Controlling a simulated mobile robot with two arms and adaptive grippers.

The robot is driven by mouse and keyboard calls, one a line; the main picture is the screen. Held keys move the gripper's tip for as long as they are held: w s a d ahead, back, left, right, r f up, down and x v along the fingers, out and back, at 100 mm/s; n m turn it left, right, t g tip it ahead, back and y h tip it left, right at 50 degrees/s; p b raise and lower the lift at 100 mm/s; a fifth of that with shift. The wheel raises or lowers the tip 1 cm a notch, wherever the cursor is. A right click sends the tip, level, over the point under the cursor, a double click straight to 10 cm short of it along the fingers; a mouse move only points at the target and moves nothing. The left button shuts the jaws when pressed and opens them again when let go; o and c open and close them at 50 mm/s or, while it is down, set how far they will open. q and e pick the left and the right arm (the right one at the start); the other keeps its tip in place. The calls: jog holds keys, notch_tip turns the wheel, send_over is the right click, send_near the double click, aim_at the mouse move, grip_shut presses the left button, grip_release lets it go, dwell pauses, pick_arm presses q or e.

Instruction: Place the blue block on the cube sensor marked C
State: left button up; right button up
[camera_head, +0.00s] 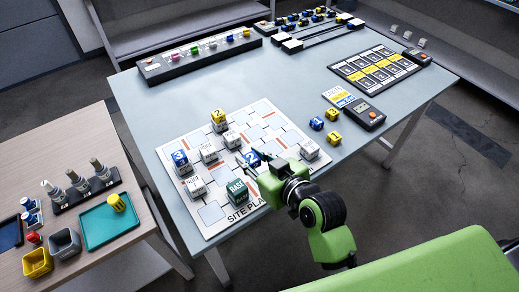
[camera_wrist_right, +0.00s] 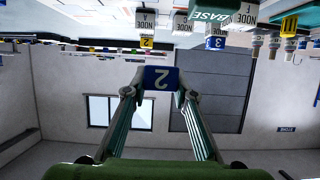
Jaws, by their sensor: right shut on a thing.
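My right gripper (camera_head: 256,163) is shut on a blue block (camera_head: 252,158) marked 2, over the middle of the site plan board (camera_head: 212,213). The right wrist view shows the block (camera_wrist_right: 161,79) between the two fingertips (camera_wrist_right: 160,90). White cube sensors stand on the board, such as those at the left (camera_head: 196,187), centre-left (camera_head: 209,154), back (camera_head: 231,139) and right (camera_head: 309,149). I cannot make out which is marked C in the head view. My left gripper is not in view.
A green base block (camera_head: 237,192) stands near the board's front. A blue block marked 3 (camera_head: 180,159) and a yellow block (camera_head: 218,116) sit on cubes. Loose blocks (camera_head: 332,115) and a meter (camera_head: 364,115) lie right of the board. The table's middle is clear.

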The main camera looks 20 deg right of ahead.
aim_at(259, 165)
jog(key=shift+s+a+r, duration=0.4)
jog(key=shift+s+a, duration=0.2)
jog(key=shift+s, duration=0.25)
jog(key=shift+d+f, duration=0.15)
jog(key=d, duration=0.1)
jog(key=d+f+n+y, duration=0.1)
jog(key=s+d, duration=0.1)
jog(key=shift+f+n+g, duration=0.15)
jog(key=shift+n+g, duration=0.15)
jog(key=shift+g, duration=0.1)
jog(key=s+d+r+n+g+y, duration=0.4)
jog(key=d+r, duration=0.3)
jog(key=r, duration=0.2)
jog(key=shift+s+r+n+y, duration=0.2)
jog(key=shift+s+n+y, duration=0.5)
jog(key=shift+s, duration=0.1)
jog(key=shift+w+d+r, duration=0.1)
jog(key=shift+d+r, duration=0.05)
